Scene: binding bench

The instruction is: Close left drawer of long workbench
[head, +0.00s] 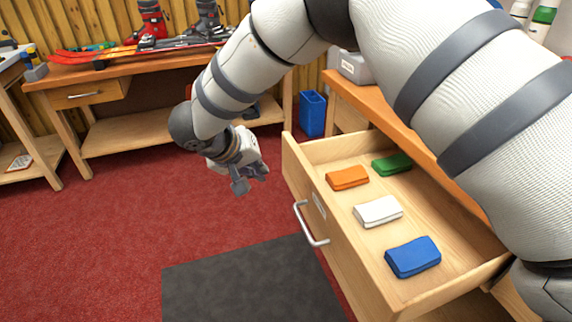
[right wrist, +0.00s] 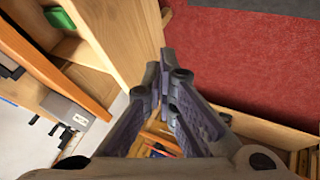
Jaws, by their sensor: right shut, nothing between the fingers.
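The open wooden drawer (head: 335,245) stands pulled well out from the long workbench (head: 385,118) at the right of the head view. A silver bar handle (head: 310,224) is on its front face. Inside lie an orange block (head: 347,178), a green block (head: 392,164), a white block (head: 378,211) and a blue block (head: 413,257). My right gripper (head: 252,182) is shut and empty, beyond the drawer's far front corner and apart from the handle. In the right wrist view its fingers (right wrist: 164,88) are together, and the drawer's wooden wall (right wrist: 120,45) shows beside them. My left gripper is out of view.
Red carpet (head: 110,230) and a dark mat (head: 250,285) leave free floor in front of the drawer. A blue bin (head: 312,114) stands behind it. Another bench (head: 130,70) with skis (head: 130,48) and boots is along the back wall. My right arm passes above the drawer.

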